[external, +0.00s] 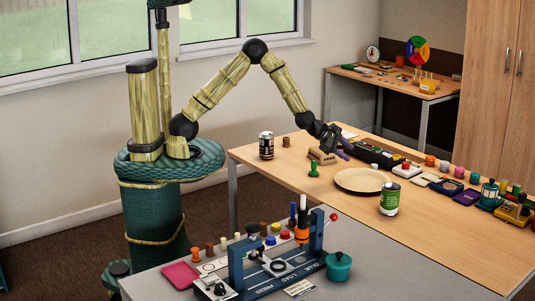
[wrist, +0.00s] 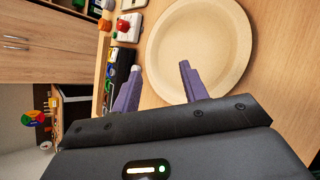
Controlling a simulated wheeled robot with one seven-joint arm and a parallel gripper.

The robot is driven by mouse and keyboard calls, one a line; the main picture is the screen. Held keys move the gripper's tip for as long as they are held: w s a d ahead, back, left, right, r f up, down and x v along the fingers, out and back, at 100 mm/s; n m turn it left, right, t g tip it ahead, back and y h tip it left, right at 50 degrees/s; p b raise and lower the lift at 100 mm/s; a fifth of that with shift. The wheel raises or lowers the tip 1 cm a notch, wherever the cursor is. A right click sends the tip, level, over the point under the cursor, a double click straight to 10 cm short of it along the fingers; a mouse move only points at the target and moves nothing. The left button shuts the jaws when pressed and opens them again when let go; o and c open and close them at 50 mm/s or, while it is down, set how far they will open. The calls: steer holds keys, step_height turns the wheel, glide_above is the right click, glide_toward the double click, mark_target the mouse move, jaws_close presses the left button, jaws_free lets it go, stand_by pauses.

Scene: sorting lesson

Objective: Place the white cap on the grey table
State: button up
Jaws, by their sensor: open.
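My gripper (external: 342,150) is above the wooden table, just behind the plate in the external view. In the wrist view my gripper (wrist: 160,68) has its two purple fingers apart with nothing between them. The grey table (external: 385,275) is in the foreground of the external view.
A round beige plate (external: 360,181) lies on the wooden table (external: 445,232), with a green-labelled can (external: 390,199) beside it. A dark can (external: 266,146) stands at the left. A blue press (external: 275,270), a teal pot (external: 339,266) and several small pieces crowd the grey table.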

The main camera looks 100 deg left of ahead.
steer(key=s+d+r+m+g+h, duration=0.15)
steer(key=s+d+m, duration=0.25)
steer(key=s+m, duration=0.4)
steer(key=s+d+r+m+g+h, duration=0.1)
steer(key=s+d+r+m+g, duration=0.1)
steer(key=s+d+m, duration=0.5)
steer(key=s+a+m+g, duration=0.2)
steer(key=s+m+g, duration=0.2)
steer(key=s+m, duration=1.1)
steer(key=shift+s+a+r, duration=0.35)
steer(key=shift+s+a, duration=0.05)
steer(key=shift+s, duration=0.8)
steer(key=shift+o, duration=0.9)
steer(key=w+a+f+n+t+y+b, duration=0.1)
steer(key=w+a, duration=0.4)
steer(key=w, duration=0.6)
steer(key=w+a+n+t+y+b, duration=0.1)
steer(key=w+a+n+t+y, duration=0.1)
steer(key=w+a, duration=0.4)
steer(key=w+a+f+n+t+y+b, duration=0.1)
steer(key=w+a, duration=0.4)
steer(key=w, duration=1.1)
steer(key=shift+w+a+f+n+t+b, duration=0.2)
steer(key=shift+a+f+n+t+b, duration=0.1)
steer(key=shift+n+t+b, duration=0.35)
